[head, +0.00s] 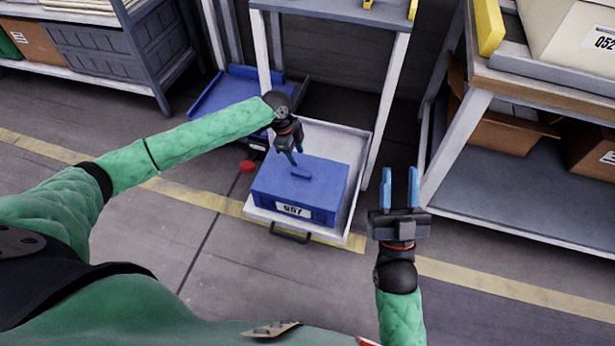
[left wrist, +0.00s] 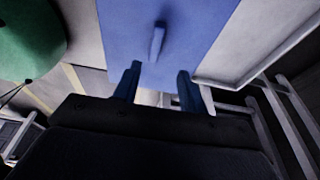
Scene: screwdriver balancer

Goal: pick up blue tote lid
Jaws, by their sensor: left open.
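The blue tote lid (head: 325,178) sits flat on top of a blue tote (head: 290,210) with a white label reading 057. A raised blue handle (head: 301,174) stands on the lid. In the left wrist view the lid (left wrist: 195,30) fills the top middle, with its handle (left wrist: 157,42) just beyond the fingers. My left gripper (head: 293,160) is open and empty, above the lid close to the handle. In the left wrist view its two blue fingers (left wrist: 155,85) are apart. My right gripper (head: 400,178) is open and empty, to the right of the tote.
The tote stands on a pale tray (head: 342,226) with a dark front handle, below a white-legged table (head: 330,12). A blue open lid or tray (head: 232,88) lies behind left. A shelf with cardboard boxes (head: 495,125) is at right. A small red object (head: 247,166) lies left of the tote.

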